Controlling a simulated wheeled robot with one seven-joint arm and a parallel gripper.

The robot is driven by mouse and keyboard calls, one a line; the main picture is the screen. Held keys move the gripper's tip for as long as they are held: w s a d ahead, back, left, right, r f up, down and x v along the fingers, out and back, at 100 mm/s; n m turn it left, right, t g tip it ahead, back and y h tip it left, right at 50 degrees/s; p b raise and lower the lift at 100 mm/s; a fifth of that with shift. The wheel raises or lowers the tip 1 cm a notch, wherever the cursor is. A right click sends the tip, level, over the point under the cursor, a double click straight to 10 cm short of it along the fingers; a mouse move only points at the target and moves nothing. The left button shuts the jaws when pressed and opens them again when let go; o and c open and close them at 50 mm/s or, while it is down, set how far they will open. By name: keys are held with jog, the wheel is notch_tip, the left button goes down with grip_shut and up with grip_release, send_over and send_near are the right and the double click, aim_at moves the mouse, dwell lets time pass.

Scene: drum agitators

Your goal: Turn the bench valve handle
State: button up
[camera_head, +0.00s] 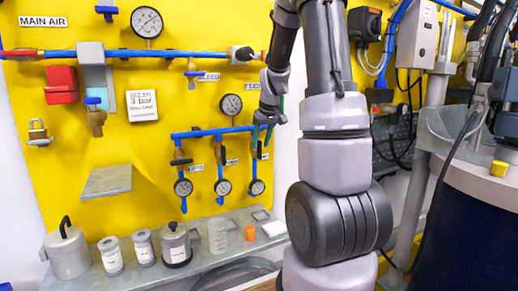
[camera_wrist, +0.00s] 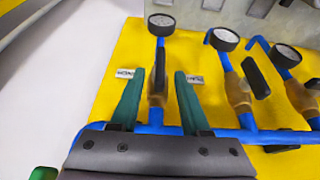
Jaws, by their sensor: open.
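The valve handle between my fingers is a dark lever (camera_wrist: 160,72) on a brass valve body (camera_wrist: 156,100) of a blue drop pipe. In the wrist view my gripper (camera_wrist: 159,77) is open, with one green finger on each side of the lever. I cannot tell whether either finger touches it. In the head view my gripper (camera_head: 263,134) is at the rightmost drop of the lower blue manifold (camera_head: 213,133), partly covering that valve. A round gauge (camera_head: 257,187) hangs below; it also shows in the wrist view (camera_wrist: 161,20). The small labels beside the valve are unreadable.
Two similar valves with gauges (camera_head: 223,187) stand left of this one in the head view. A grey shelf (camera_head: 205,257) below holds several canisters and a beaker (camera_head: 218,237). A blue drum (camera_head: 470,235) stands at the right. White wall is clear beside the yellow board.

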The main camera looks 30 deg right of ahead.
aim_at(260, 159)
jog(key=shift+x, duration=1.5)
grip_shut()
jog(key=shift+d, duration=0.1)
